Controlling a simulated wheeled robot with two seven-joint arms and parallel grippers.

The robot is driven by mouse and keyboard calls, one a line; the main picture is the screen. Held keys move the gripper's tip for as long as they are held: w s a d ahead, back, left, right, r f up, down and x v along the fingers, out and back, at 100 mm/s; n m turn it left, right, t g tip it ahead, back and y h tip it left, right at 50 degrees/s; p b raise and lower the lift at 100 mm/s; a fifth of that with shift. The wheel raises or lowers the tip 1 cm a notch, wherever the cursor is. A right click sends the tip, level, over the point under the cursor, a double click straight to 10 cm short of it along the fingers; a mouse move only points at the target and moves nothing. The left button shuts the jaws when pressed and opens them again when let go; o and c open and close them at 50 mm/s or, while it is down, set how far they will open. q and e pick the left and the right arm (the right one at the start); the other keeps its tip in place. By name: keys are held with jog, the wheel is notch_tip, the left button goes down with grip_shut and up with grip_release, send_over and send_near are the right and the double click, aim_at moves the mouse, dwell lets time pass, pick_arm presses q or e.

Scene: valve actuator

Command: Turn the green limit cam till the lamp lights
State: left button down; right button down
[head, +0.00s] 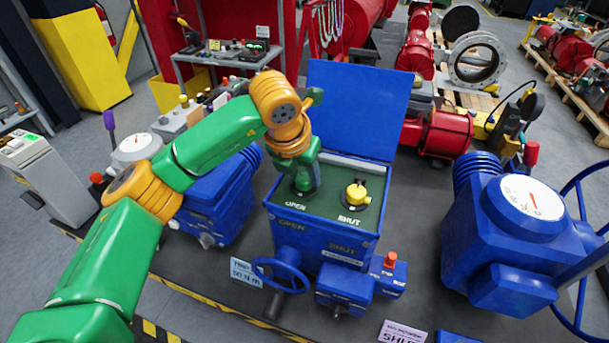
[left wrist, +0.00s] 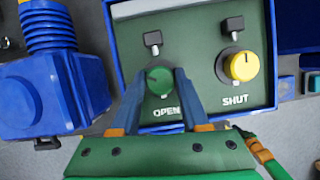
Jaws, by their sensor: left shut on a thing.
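The green limit cam (left wrist: 159,80) is a round knob above the word OPEN on the dark green panel (left wrist: 205,92) of an open blue box (head: 310,232). My left gripper (left wrist: 160,84) reaches down from above, its two fingers shut on opposite sides of the green cam. In the head view my left gripper (head: 304,184) and wrist cover most of the cam. A yellow cam (head: 357,195) stands to the right above SHUT; it also shows in the left wrist view (left wrist: 244,66). I cannot tell which part is the lamp or whether one is lit. My right gripper is not in view.
The box's blue lid (head: 358,110) stands open behind the panel. A blue handwheel (head: 281,275) and a red-topped unit (head: 389,268) are in front. Blue actuators stand left (head: 213,205) and right (head: 515,235). A black switch (left wrist: 152,40) sits just beyond the green cam.

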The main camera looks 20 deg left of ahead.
pick_arm(q)
jog(key=shift+a+m+h+b, duration=0.1)
jog(key=shift+m+h+b, duration=0.25)
jog(key=shift+m, duration=0.55)
jog(key=m+h, duration=0.1)
jog(key=m, duration=0.1)
jog(key=shift+r+m+g, duration=0.1)
jog(key=shift+m+g, duration=0.2)
jog(key=m+g+h+p, duration=0.1)
jog(key=m, duration=0.3)
jog(key=shift+w+r, duration=0.1)
jog(key=shift+r, duration=0.05)
jog(key=shift+w+m+g+h+p, duration=0.1)
jog(key=shift+m+g+h+p, duration=0.45)
jog(key=shift+m, duration=1.35)
jog(key=shift+c, duration=2.2)
grip_release()
jog(key=shift+a, duration=0.15)
jog(key=shift+o, duration=0.2)
jog(key=shift+a, duration=0.15)
